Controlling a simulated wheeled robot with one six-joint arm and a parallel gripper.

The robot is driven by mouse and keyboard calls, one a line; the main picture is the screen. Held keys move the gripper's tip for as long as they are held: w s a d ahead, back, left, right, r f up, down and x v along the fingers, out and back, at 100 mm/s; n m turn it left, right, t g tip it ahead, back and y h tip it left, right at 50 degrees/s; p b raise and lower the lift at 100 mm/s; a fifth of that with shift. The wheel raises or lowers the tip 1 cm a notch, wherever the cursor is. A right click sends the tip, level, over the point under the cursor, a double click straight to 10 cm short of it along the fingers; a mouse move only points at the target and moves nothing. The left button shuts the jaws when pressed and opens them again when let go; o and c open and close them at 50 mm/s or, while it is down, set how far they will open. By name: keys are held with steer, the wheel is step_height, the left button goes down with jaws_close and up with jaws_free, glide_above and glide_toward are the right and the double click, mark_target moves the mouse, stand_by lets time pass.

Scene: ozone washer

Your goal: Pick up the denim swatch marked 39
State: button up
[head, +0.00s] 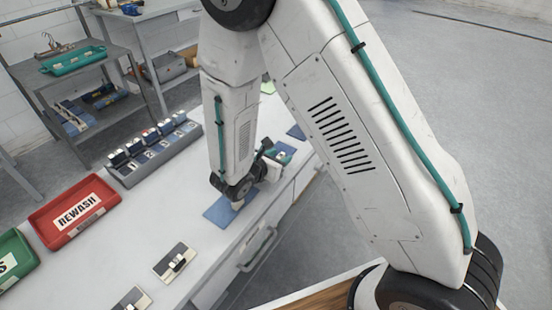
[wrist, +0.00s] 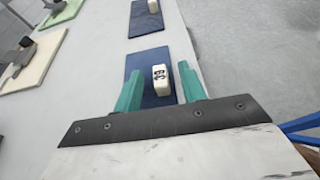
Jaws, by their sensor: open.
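The denim swatch marked 39 (wrist: 148,62) is a dark blue piece lying flat on the pale bench top, near its right edge in the wrist view. A white block-shaped tag reading 39 (wrist: 161,80) stands on it, its number turned sideways. My gripper (wrist: 160,71) is open, with its two teal fingers on either side of the tag and a gap to it on both sides. Nothing is held. In the head view my gripper (head: 264,151) is low over the bench beside a blue swatch with a pale tag; the number is too small to read there.
In the head view a bare blue mat (head: 222,211) lies near my wrist. A red REWASH tray (head: 74,232) and a grey rack (head: 155,172) stand on the left.

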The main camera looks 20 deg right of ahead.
steer(key=shift+w+d+f, duration=0.15)
steer(key=shift+w+d, duration=0.05)
steer(key=shift+d, duration=0.1)
jaws_close()
